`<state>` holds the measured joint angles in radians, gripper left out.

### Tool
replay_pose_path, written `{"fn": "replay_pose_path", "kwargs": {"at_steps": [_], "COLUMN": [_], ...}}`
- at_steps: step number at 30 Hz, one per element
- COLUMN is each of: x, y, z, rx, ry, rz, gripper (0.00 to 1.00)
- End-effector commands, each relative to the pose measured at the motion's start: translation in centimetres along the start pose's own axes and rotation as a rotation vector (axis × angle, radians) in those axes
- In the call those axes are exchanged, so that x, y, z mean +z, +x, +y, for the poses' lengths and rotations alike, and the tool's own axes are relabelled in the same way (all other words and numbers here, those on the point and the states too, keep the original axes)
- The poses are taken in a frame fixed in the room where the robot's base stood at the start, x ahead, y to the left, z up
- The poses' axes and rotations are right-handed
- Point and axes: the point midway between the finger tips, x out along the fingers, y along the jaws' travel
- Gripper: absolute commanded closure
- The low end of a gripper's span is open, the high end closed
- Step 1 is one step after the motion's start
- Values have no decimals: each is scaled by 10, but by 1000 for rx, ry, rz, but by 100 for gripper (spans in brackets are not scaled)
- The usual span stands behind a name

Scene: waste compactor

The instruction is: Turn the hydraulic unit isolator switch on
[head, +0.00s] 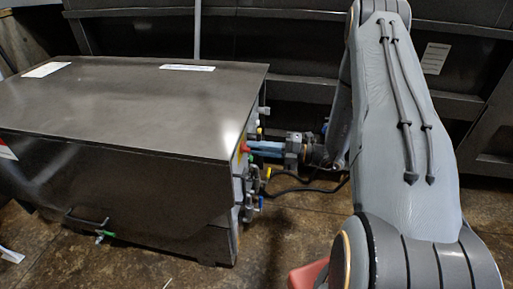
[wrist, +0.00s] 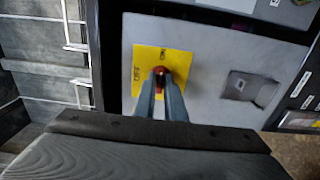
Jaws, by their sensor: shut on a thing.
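The isolator switch is a red knob (wrist: 159,71) on a yellow plate (wrist: 180,62), mounted on a grey panel in the wrist view. The plate reads OFF on the left and ON at the top. My gripper (wrist: 160,88) is shut on the knob, with its two blue-grey fingers on either side of it. The fingers hide much of the knob, so I cannot tell exactly which way it points. In the head view my gripper (head: 252,148) reaches the right end of the dark hydraulic unit (head: 130,105), at the red knob (head: 244,147).
A square recessed latch (wrist: 248,90) sits right of the switch. Coloured valves (head: 255,203) and black hoses (head: 300,190) are close below my gripper in the head view. A dark wall (head: 290,50) stands behind. Some brown floor (head: 310,215) is clear in front.

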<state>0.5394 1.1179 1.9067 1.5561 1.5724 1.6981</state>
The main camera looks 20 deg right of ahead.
Motion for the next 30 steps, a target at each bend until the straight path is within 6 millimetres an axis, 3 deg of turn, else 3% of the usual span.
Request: {"fn": "replay_pose_path", "kwargs": {"at_steps": [12,13,16,25,30], "x": [0,0,0,0,2], "y": [0,0,0,-2,-20], "z": [0,0,0,0,-1], "rx": [0,0,0,0,0], "ry": [6,6,5,5,4], "rz": [-1,-1,-1,-1,-4], "gripper": [100,85,71,71,71]}}
